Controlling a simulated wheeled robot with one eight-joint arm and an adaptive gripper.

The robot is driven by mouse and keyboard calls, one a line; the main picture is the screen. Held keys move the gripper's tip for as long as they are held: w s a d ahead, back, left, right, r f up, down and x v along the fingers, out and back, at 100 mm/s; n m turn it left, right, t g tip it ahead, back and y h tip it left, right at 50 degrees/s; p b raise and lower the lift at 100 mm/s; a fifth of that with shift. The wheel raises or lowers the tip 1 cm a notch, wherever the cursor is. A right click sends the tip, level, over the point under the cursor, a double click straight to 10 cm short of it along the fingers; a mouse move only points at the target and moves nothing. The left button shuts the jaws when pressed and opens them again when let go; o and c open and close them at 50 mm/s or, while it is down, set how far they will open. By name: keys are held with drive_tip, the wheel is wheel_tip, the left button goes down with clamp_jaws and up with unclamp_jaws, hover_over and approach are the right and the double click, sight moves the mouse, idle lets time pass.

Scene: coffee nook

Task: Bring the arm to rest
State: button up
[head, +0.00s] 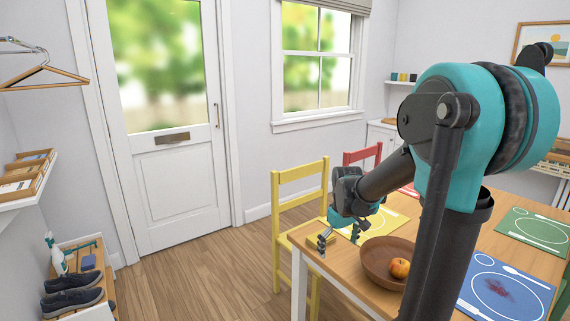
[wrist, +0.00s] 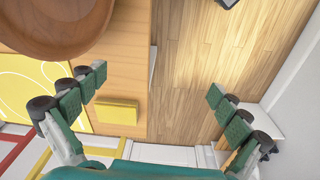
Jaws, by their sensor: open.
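My arm shows in the head view, raised at the right with its forearm reaching down and left over the wooden table (head: 330,277). My gripper (head: 340,240) is open, its fingers pointing down near the table's left end, left of the brown bowl. In the wrist view my gripper (wrist: 157,84) has its two fingers spread wide, with nothing between them.
A yellow chair (head: 300,174) stands beside the table, close to my gripper; a red chair (head: 362,154) is behind. A small yellow block-like thing (wrist: 117,113) lies at the table edge. A stained blue placemat (head: 505,290) is at right. Open floor (head: 205,265) lies left.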

drive_tip(key=s+d+f+m+t, duration=0.1)
drive_tip(key=s+f+m, duration=0.1)
drive_tip(key=s, duration=0.6)
drive_tip(key=s+d+f+m+t, duration=0.1)
drive_tip(key=s+f+m+t, duration=0.1)
drive_tip(key=s, duration=0.6)
wheel_tip(320, 180, down, 2)
drive_tip(key=shift+f+m, duration=0.25)
drive_tip(key=shift+m, duration=0.55)
drive_tip(key=shift+c, duration=0.5)
